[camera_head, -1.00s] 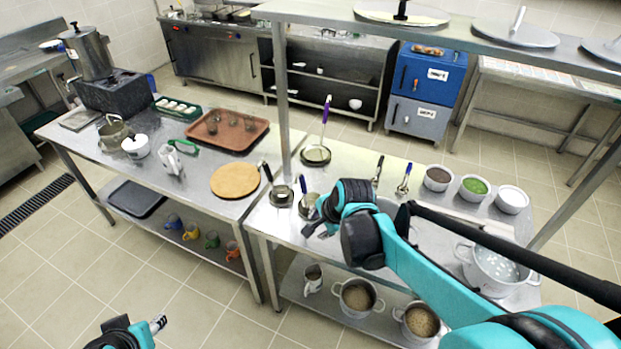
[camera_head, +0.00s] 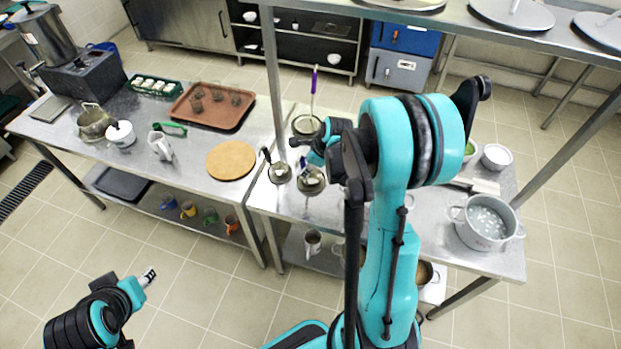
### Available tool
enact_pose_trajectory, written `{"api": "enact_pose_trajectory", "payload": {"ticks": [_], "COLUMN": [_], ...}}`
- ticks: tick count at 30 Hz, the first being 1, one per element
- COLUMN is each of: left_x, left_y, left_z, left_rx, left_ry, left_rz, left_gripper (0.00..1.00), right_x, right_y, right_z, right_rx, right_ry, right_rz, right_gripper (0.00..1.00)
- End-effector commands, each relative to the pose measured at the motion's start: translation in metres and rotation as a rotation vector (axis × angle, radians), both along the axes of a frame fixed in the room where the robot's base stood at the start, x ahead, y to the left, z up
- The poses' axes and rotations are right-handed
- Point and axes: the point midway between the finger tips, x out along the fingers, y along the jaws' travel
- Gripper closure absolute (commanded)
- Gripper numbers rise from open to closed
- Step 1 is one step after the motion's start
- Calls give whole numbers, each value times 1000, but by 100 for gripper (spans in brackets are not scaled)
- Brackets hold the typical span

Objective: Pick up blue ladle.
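A blue-handled ladle (camera_head: 311,182) is on the right steel table, near its left end, with its round metal bowl showing. Its handle is partly masked by my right gripper. My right gripper (camera_head: 302,147) is just above and behind the bowl, close to the handle. I cannot tell whether its fingers are open or touch the handle. My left gripper (camera_head: 148,277) is over the floor at the lower left, far from the ladle. Its fingers are too small to read.
A black-handled ladle (camera_head: 280,173) lies just left of the blue one. A purple-handled utensil (camera_head: 306,125) stands behind. A shelf post (camera_head: 274,90) rises close by. A wooden board (camera_head: 230,160) and a grey colander pot (camera_head: 487,222) flank the area.

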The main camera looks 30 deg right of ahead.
Motion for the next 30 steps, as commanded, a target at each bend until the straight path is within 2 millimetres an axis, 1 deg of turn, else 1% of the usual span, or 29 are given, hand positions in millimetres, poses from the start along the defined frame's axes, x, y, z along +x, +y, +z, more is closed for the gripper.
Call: {"api": "enact_pose_trajectory", "payload": {"ticks": [1,3,6,9,14,15,17,18,19,30], "left_x": [0,0,0,0,0,0,0,0,0,0], "left_y": [0,0,0,0,0,0,0,0,0,0], "left_z": [-1,-3,-4,-4,-3,-3,-3,-3,-3,-3], "left_rx": [0,0,0,0,0,0,0,0,0,0], "left_ry": [0,0,0,0,0,0,0,0,0,0], "left_rz": [0,0,0,0,0,0,0,0,0,0], "left_gripper": [60,60,60,60,60,60,60,60,60,60], "right_x": [5,9,13,15,14,14,14,15,15,15], "right_y": [-1,-1,1,1,1,1,1,1,1,1], "right_z": [-8,-17,-26,-29,-29,-29,-29,-29,-29,-29], "right_rx": [0,0,-1,0,-1,-1,-1,-1,-1,-2], "right_ry": [0,-1,-1,-1,0,0,0,0,0,-1], "right_rz": [1,2,3,2,2,2,2,2,2,1], "right_gripper": [61,61,61,61,61,66,82,93,100,100]}}
